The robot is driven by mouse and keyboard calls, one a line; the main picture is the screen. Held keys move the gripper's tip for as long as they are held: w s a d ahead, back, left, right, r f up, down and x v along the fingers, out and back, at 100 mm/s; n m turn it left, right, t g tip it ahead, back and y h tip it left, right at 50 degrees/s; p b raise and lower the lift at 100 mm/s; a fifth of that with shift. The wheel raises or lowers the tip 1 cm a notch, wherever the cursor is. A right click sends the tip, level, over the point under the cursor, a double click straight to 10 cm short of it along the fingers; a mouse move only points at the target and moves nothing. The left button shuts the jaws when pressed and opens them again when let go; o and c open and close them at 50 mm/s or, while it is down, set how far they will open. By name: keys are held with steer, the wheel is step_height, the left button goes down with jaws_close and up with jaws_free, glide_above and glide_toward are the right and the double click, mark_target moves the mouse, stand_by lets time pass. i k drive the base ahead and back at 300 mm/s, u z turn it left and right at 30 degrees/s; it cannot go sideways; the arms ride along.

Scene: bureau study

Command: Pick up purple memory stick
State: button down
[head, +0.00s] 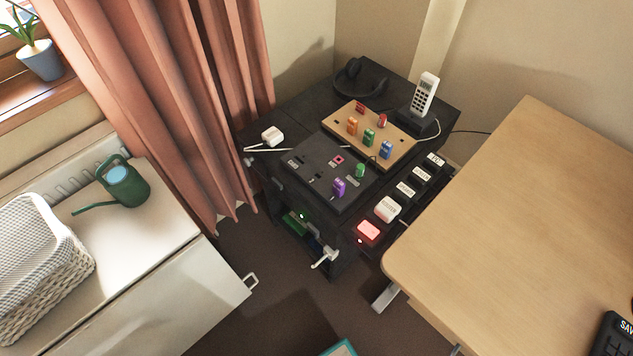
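A purple memory stick (338,187) stands upright near the front corner of a dark panel (318,199) on a black cabinet. A green stick (360,170) stands just behind it to the right on the same panel. A wooden board (395,155) behind the panel holds more upright sticks: an orange one (352,125), a green one (369,137), a blue one (386,150) and red ones (382,121). My gripper is not in view.
A cordless phone (424,95) and headphones (361,78) stand at the cabinet's back. A power strip (413,188) with plugs runs along its right side. A wooden desk (520,220) is at right, a white unit (160,240) at left. Dark floor lies between.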

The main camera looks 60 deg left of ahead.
mark_target(339, 186)
steer(key=u, duration=1.7)
